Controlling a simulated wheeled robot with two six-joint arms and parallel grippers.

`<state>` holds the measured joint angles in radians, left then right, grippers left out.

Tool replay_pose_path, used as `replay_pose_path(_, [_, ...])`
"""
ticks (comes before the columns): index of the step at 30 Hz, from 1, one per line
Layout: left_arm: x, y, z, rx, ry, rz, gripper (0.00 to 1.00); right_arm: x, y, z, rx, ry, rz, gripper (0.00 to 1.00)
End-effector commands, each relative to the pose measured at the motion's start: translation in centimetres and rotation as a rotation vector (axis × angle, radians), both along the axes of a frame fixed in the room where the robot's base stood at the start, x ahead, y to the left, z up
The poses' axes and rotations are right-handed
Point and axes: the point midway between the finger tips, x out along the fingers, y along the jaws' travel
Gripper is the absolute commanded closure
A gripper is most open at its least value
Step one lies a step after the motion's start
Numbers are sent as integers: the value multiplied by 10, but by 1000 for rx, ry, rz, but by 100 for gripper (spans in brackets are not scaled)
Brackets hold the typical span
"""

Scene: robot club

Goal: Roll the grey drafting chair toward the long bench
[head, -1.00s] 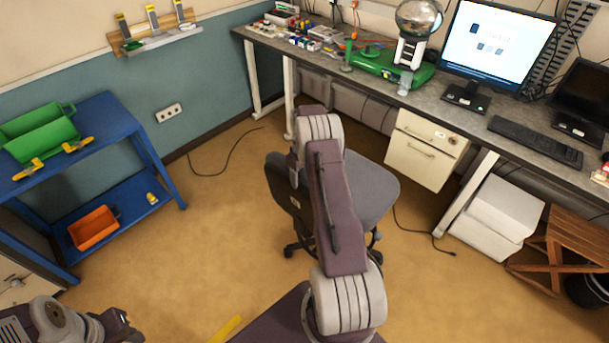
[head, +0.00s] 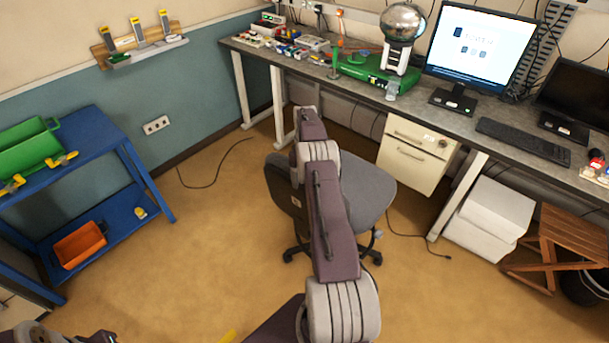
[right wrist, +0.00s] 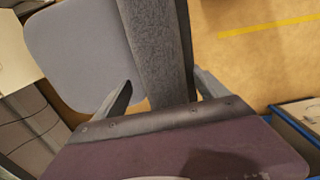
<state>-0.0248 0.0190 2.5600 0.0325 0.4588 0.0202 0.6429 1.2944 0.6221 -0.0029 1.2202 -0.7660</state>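The grey drafting chair (head: 362,187) stands in the middle of the head view, close in front of the long bench (head: 335,69). Its backrest faces me and its seat is toward the bench. My right arm reaches over the backrest and partly hides it; the right fingertips are hidden there. In the right wrist view the right gripper's fingers (right wrist: 163,77) lie one on each side of the dark backrest (right wrist: 155,45), close against it, and the pale seat (right wrist: 80,50) shows beyond. My left gripper (head: 100,338) is at the lower left edge, mostly cut off.
A white drawer unit (head: 412,165), white boxes (head: 490,222) and a wooden stool (head: 560,250) stand under or before the bench. A blue shelf (head: 85,140) is at the left. Loose cables (head: 215,180) lie on the otherwise clear floor.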

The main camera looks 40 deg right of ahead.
Motion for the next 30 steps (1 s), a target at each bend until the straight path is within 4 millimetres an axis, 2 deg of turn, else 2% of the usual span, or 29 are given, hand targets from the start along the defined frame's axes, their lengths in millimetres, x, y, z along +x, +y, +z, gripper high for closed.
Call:
replay_pose_path(8, [0,0,3,0,0,0,64,0,2,4,3,1,2,16])
replay_pose_path(30, [0,0,59,0,0,0,64,0,2,77,5,2,2,16])
